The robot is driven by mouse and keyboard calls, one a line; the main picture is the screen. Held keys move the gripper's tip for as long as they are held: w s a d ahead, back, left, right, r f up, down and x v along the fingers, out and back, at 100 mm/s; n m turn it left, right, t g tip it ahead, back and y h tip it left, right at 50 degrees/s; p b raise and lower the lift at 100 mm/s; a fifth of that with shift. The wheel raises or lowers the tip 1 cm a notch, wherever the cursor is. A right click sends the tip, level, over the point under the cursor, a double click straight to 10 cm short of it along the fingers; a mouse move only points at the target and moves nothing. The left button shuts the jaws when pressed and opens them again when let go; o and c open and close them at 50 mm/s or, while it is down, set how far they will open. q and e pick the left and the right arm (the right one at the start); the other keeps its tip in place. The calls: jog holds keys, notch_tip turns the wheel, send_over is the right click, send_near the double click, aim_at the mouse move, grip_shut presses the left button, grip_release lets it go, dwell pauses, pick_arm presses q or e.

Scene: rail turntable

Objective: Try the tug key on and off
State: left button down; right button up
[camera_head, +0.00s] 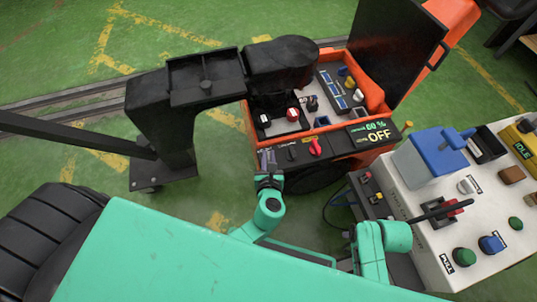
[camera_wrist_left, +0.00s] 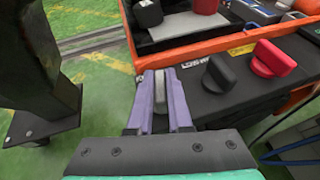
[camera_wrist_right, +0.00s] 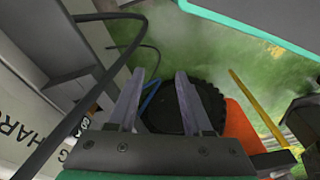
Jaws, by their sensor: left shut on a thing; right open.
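The orange tug (camera_head: 368,152) stands ahead with its black lid raised and a lit display (camera_head: 378,134) reading OFF. Its black front panel carries a black knob (camera_wrist_left: 219,74) and a red knob (camera_wrist_left: 272,60), the red one also in the head view (camera_head: 315,147). My left gripper (camera_head: 267,160) is at the panel's left end, shut on a narrow grey piece, seemingly the key (camera_wrist_left: 160,92). Whether the key sits in a switch is hidden by the fingers. My right gripper (camera_wrist_right: 158,98) is open and empty, low beside the tug's dark tyre (camera_wrist_right: 190,105).
A white console (camera_head: 455,215) with a blue-lidded box (camera_head: 432,158) and several buttons stands close on the right. A black post with an arm (camera_head: 165,125) rises at left. Cables (camera_head: 335,215) hang between tug and console.

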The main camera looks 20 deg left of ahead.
pick_arm(q)
jog(key=shift+n+g+y, duration=0.6)
jog(key=shift+n+y, duration=0.8)
jog(key=shift+y, duration=0.1)
pick_arm(e)
jog(key=shift+r, duration=0.2)
jog(key=shift+w+r, duration=0.15)
jog(key=shift+r, duration=0.05)
pick_arm(q)
jog(key=c, duration=0.8)
grip_release()
jog(key=shift+c, duration=0.2)
pick_arm(e)
jog(key=shift+s+f, duration=0.1)
jog(key=shift+s, duration=0.1)
